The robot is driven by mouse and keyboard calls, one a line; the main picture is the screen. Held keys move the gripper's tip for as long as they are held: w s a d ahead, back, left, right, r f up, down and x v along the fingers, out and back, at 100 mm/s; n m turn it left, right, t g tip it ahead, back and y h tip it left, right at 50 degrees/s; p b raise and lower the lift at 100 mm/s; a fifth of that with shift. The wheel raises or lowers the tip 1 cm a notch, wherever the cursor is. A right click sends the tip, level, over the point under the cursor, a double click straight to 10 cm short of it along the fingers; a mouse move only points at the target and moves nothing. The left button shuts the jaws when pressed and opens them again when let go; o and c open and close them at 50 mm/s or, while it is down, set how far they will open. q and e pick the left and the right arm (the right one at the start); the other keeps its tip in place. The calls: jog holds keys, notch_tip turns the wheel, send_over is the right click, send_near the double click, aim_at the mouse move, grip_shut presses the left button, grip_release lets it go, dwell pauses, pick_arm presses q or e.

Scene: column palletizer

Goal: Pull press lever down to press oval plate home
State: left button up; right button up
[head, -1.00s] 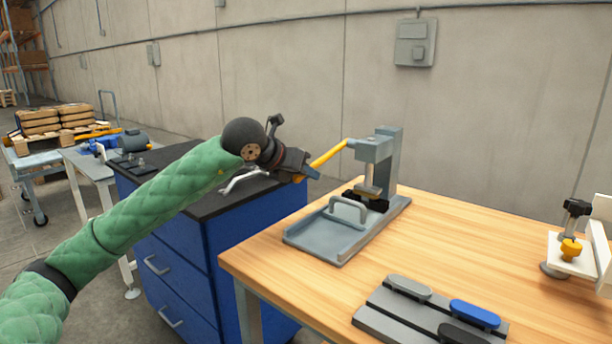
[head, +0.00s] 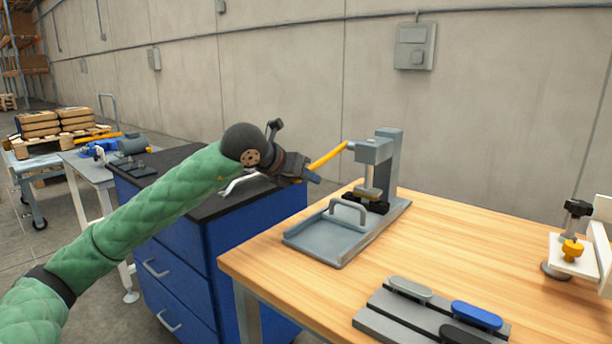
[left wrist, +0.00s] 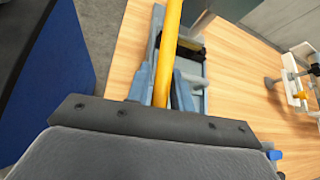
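The grey lever press (head: 388,160) stands at the back left of the wooden bench, its yellow lever (head: 328,156) slanting down to the left. My left gripper (head: 314,177) is at the lever's free end. In the left wrist view the yellow lever (left wrist: 168,60) runs between the two blue-grey fingers (left wrist: 165,92), which are closed close around it. Under the press head is a tan piece (head: 369,192) above a black holder (head: 378,206). I cannot tell whether the tan piece is the oval plate or the press foot. My right gripper is out of view.
A grey tray with a handle (head: 322,240) lies in front of the press. A rack (head: 390,320) with grey, blue and black oval pieces is at the bench's front. A clamp fixture (head: 572,250) stands at right. A blue drawer cabinet (head: 225,270) is left of the bench.

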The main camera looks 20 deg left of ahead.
pick_arm(q)
jog(key=shift+o, duration=1.1)
jog(key=shift+r, duration=0.1)
